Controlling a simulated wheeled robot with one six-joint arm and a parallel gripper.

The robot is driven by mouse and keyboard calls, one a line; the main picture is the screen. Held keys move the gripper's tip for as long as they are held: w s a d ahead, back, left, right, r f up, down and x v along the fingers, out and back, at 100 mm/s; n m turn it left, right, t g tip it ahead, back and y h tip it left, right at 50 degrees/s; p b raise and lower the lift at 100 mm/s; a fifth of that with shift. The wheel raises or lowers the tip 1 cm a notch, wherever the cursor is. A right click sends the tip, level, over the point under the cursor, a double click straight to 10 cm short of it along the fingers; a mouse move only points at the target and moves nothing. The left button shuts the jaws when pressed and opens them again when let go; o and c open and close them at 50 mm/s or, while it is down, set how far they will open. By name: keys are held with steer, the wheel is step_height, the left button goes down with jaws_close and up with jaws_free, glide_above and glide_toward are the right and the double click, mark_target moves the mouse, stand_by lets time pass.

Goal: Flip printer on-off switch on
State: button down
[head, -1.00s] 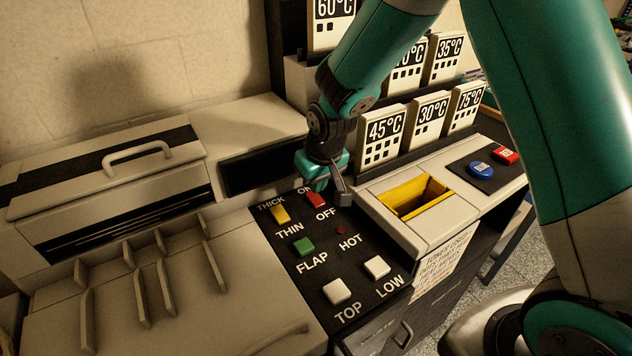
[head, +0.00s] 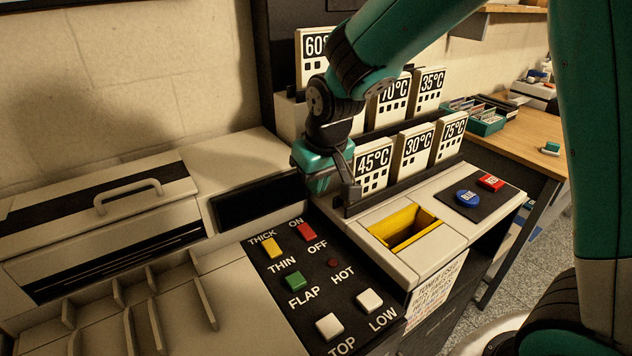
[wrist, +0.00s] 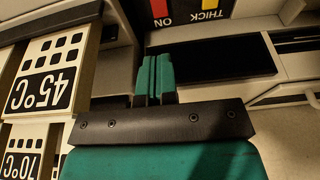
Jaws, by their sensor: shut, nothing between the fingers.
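The red on-off switch (head: 305,232) sits on the black control panel between the labels ON and OFF. It also shows at the top of the wrist view (wrist: 160,8). Its exact tilt is too small to tell. My gripper (head: 346,192) is shut and empty, raised behind and to the right of the switch, apart from it and near the 45°C card. In the wrist view my green fingers (wrist: 154,78) are pressed together, pointing toward the panel. The printer (head: 150,220) fills the left side in the head view.
A yellow switch (head: 272,247), a green FLAP switch (head: 294,282) and white TOP and LOW buttons share the panel. Temperature cards (head: 372,165) stand in racks behind my gripper. A yellow-lined slot (head: 403,228) and blue and red buttons (head: 467,198) lie to the right.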

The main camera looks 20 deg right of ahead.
mark_target(301, 224)
steer(key=shift+f, duration=0.1)
steer(key=b, duration=0.1)
steer(key=w+t+b, duration=0.1)
steer(key=b, duration=0.1)
steer(key=shift+w+r, duration=0.15)
steer(key=shift+r, duration=0.1)
steer(key=shift+a, duration=0.1)
steer(key=x, duration=0.9)
steer(key=s+x, duration=0.1)
steer(key=x, duration=0.4)
steer(key=shift+f, duration=0.15)
steer(key=shift+w, duration=0.1)
